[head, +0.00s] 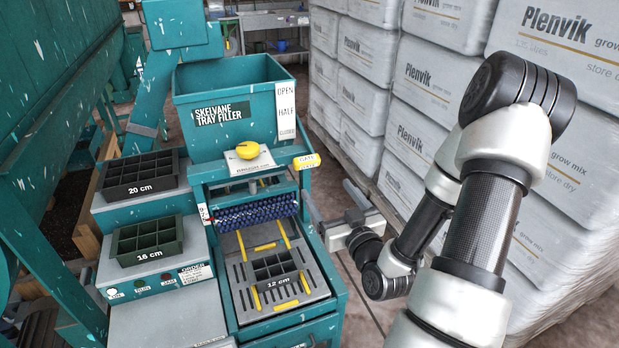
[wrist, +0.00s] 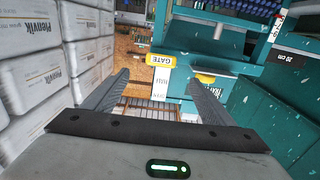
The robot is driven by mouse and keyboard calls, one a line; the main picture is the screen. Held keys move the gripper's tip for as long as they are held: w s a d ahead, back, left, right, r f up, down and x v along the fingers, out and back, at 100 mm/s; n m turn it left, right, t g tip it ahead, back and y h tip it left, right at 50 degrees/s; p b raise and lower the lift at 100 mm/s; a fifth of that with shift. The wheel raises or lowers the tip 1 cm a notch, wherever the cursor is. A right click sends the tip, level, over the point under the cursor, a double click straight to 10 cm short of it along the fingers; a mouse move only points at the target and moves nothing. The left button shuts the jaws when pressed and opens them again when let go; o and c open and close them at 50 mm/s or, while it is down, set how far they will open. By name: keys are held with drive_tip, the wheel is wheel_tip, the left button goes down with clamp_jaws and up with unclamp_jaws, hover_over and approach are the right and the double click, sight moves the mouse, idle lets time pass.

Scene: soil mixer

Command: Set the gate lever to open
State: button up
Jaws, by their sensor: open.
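The gate lever shows in the head view as a yellow grip marked GATE (head: 306,161), at the right side of the teal tray filler, below the hopper. It sits just below the lowest mark of a white scale (head: 287,110) reading OPEN, HALF and a small bottom word. In the wrist view the GATE label (wrist: 161,60) appears upside down, beyond and between my fingertips. My gripper (head: 328,190) is open and empty, lower right of the lever and apart from it. Its two fingers (wrist: 158,82) spread wide in the wrist view.
A yellow knob (head: 248,150) sits on the filler front, left of the lever. Stacked white Plenvik bags (head: 415,100) stand close on the right. Black trays marked 20 cm (head: 140,178), 16 cm (head: 148,243) and 12 cm (head: 275,268) rest on the machine. A narrow floor aisle separates machine and bags.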

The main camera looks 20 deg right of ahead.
sight(309, 165)
drive_tip(key=w+b, duration=1)
drive_tip(key=w, duration=0.3)
drive_tip(key=shift+a+b, duration=0.1)
drive_tip(key=shift+b, duration=0.2)
drive_tip(key=shift+c, duration=0.4)
